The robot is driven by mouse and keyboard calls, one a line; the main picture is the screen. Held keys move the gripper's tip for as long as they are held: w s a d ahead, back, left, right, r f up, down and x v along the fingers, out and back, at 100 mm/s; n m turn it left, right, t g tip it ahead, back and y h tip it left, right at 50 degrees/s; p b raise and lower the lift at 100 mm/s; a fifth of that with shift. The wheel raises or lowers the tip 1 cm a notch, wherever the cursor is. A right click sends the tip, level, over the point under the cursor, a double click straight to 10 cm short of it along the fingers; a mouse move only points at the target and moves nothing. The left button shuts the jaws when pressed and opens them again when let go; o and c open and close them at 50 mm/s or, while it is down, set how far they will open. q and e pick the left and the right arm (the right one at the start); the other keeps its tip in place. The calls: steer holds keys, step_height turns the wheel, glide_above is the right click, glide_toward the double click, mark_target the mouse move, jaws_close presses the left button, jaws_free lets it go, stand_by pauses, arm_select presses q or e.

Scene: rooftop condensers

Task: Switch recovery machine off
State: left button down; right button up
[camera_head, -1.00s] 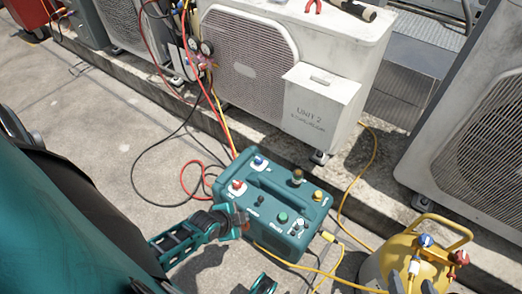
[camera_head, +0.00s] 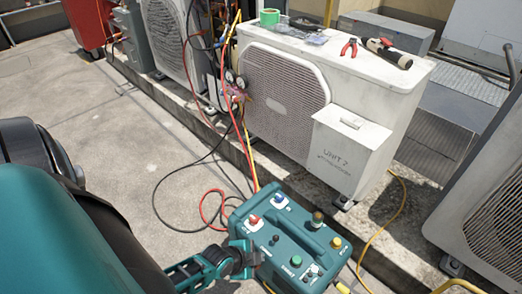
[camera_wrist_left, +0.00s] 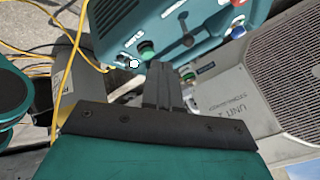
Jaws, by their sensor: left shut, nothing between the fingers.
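The recovery machine (camera_head: 322,238) is a teal box with a top handle at the bottom centre of the head view. Its top carries red, blue, brown and yellow fittings. A green button (camera_head: 295,261) and small dark and pale controls sit near its front edge. In the left wrist view the machine (camera_wrist_left: 118,22) fills the top, with the green button (camera_wrist_left: 147,48) left of the fingers. My left gripper (camera_head: 250,258) is at the machine's near left side in the head view. Its fingers (camera_wrist_left: 168,75) are shut and empty; contact is unclear. My right gripper is out of view.
The UNIT 2 condenser (camera_head: 345,95) stands behind the machine, with pliers (camera_head: 349,47) and other tools on top. Red, black and yellow hoses (camera_head: 386,235) cross the ground around the machine. Another condenser (camera_head: 490,200) stands at right. Open concrete (camera_head: 110,130) lies left.

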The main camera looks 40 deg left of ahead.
mark_target(275, 240)
arm_select(q)
steer(key=b+x, duration=0.1)
steer(key=x, duration=0.2)
steer(key=w+a+b+x, duration=0.1)
steer(key=b+x, duration=0.1)
steer(key=x, duration=0.2)
steer(key=r+b+x, duration=0.1)
steer(key=b+x, duration=0.1)
steer(key=x, duration=0.1)
steer(key=shift+w+a+f, duration=0.15)
steer(key=shift+w+a, duration=0.1)
steer(key=shift+w, duration=0.05)
steer(key=shift+w+a+b, duration=0.15)
steer(key=shift+w+b, duration=0.1)
steer(key=shift+b, duration=0.1)
steer(key=shift+w+a, duration=0.15)
steer(key=shift+w, duration=0.05)
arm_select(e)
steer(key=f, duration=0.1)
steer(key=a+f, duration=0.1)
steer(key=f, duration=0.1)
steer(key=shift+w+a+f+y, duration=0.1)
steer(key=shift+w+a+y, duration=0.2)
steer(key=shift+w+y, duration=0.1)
